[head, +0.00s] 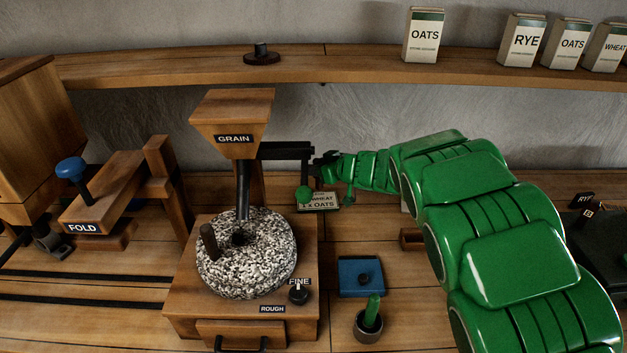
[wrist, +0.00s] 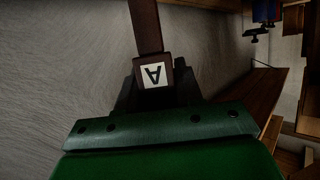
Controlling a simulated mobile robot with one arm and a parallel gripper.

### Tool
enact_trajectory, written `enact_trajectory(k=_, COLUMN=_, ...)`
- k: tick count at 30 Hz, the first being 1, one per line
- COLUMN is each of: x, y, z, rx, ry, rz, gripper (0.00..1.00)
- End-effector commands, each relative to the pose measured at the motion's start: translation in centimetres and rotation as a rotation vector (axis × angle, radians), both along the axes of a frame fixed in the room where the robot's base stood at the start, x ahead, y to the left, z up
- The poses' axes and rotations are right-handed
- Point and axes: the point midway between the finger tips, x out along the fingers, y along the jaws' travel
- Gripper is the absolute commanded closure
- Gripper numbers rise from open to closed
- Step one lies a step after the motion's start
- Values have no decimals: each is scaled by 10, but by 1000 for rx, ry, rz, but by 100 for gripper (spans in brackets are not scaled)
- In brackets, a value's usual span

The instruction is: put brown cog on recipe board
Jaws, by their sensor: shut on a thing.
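A dark brown round piece with a short dark post, which looks like the brown cog (head: 262,58), sits on the wall shelf above the mill; its teeth are too small to make out. My gripper (head: 318,163) is above and behind this board, pointing left. In the wrist view my gripper (wrist: 158,88) is shut on a brown bar (wrist: 146,28) with a white label "A". The held bar is hard to make out in the head view.
The mill (head: 232,110) with its grey stone stands left of my gripper. Several grain boxes (head: 425,36) line the shelf.

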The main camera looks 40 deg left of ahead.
Motion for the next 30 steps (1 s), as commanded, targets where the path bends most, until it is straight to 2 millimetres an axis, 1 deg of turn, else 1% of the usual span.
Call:
enact_trajectory(k=3, x=6, y=8, z=-11, rx=1, ry=1, rz=0, gripper=93)
enact_trajectory(k=12, x=18, y=23, z=-35, rx=-1, ry=1, rz=-3, gripper=93)
enact_trajectory(k=25, x=24, y=32, z=-49, rx=1, ry=0, rz=0, gripper=93)
enact_trajectory(k=30, x=24, y=32, z=-72, rx=0, ry=1, rz=-2, gripper=93)
